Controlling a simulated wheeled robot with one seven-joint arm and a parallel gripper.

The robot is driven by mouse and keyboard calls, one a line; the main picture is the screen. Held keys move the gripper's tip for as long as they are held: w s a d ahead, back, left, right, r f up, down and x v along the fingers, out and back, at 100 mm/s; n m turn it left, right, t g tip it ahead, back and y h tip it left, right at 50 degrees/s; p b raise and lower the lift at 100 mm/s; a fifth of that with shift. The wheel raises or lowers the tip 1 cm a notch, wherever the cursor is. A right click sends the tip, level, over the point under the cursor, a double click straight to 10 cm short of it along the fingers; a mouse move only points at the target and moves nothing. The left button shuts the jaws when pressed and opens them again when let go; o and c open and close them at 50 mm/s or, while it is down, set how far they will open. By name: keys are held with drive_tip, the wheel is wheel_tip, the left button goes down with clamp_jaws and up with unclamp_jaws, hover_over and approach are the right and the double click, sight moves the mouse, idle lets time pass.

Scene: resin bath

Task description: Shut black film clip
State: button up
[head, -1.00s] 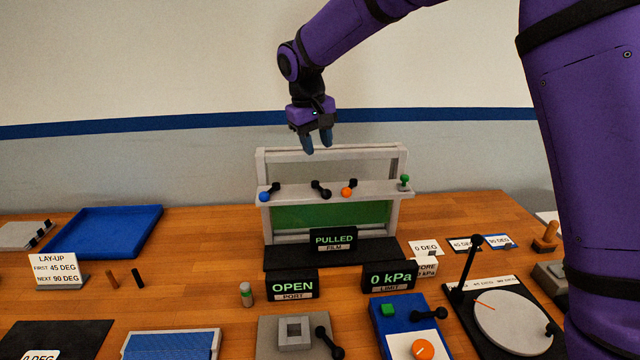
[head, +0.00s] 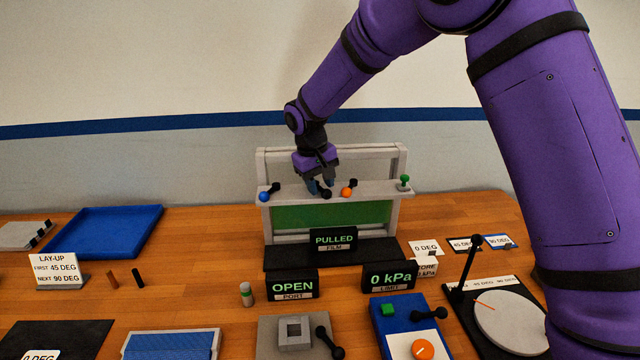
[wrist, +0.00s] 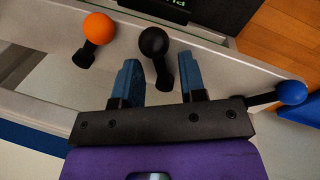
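The black film clip (head: 326,194) is a short lever with a black ball knob on the grey rail of the film frame, between a blue-knobbed clip and an orange-knobbed clip. In the wrist view the black clip (wrist: 155,45) points away from my gripper, slightly tilted. My gripper (head: 320,188) is over the rail at the black clip. In the wrist view my gripper (wrist: 162,80) is open, its blue fingers on either side of the black lever.
A green knob (head: 404,180) stands at the rail's right end. A "PULLED FILM" display (head: 334,239) stands below the rail.

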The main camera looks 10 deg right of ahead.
drive_tip(key=shift+f, duration=0.15)
drive_tip(key=shift+c, duration=0.5)
drive_tip(key=c, duration=0.5)
drive_tip(key=shift+w+d+n, duration=0.1)
drive_tip(key=shift+d+n, duration=0.1)
drive_tip(key=shift+n, duration=0.5)
drive_tip(key=shift+c, duration=0.2)
drive_tip(key=o, duration=0.6)
drive_tip(key=shift+o, duration=0.2)
wheel_tip(320, 180, up, 11)
drive_tip(key=s+a, duration=0.1)
drive_tip(key=shift+a+f, duration=0.2)
drive_tip(key=shift+a, duration=0.2)
